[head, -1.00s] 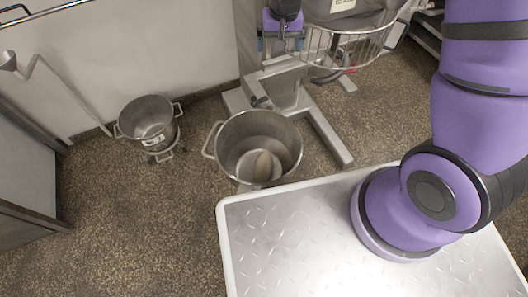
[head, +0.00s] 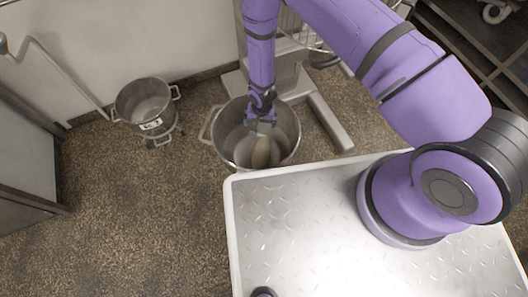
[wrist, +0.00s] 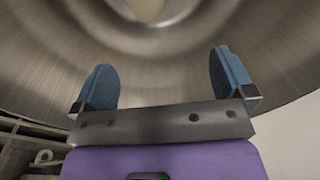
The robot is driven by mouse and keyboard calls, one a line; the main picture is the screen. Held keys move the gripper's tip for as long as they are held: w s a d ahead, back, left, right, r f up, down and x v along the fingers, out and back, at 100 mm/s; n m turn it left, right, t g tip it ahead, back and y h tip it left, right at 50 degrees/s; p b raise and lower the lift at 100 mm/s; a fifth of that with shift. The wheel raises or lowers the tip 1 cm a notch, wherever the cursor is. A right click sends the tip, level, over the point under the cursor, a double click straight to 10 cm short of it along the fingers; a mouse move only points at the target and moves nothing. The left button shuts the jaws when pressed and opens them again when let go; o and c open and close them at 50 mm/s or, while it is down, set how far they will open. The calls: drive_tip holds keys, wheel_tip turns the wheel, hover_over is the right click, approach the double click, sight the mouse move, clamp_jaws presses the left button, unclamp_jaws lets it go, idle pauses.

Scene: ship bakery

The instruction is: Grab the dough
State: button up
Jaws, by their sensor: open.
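The dough (head: 261,152) is a pale, oval lump lying at the bottom of a metal mixing bowl (head: 291,125) on the floor. In the wrist view the dough (wrist: 146,8) shows only partly, cut off at the top edge. My gripper (head: 262,124) points down inside the bowl's opening, above and just behind the dough. In the wrist view my gripper (wrist: 162,80) has its two blue fingers wide apart with nothing between them. The dough lies beyond the fingertips, and no contact shows.
A smaller metal pot (head: 145,105) with handles stands on a wheeled stand to the left. The mixer's grey base (head: 328,122) lies right behind the bowl. The bowl's wall surrounds my fingers.

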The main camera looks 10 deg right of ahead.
hover_over(261, 150)
drive_tip(key=d, duration=0.1)
wheel_tip(261, 150, down, 9)
drive_tip(key=shift+s+d+r, duration=0.1)
drive_tip(key=shift+s+r, duration=0.05)
wheel_tip(261, 150, down, 5)
drive_tip(key=shift+r, duration=0.1)
drive_tip(key=shift+a+f, duration=0.2)
drive_tip(key=shift+f, duration=0.7)
drive_tip(key=shift+a+f, duration=0.15)
drive_tip(key=shift+f, duration=0.8)
drive_tip(key=shift+a+f, duration=0.2)
drive_tip(key=shift+f, duration=0.7)
drive_tip(key=shift+w, duration=0.2)
drive_tip(key=c, duration=1.3)
drive_tip(key=shift+r, duration=0.15)
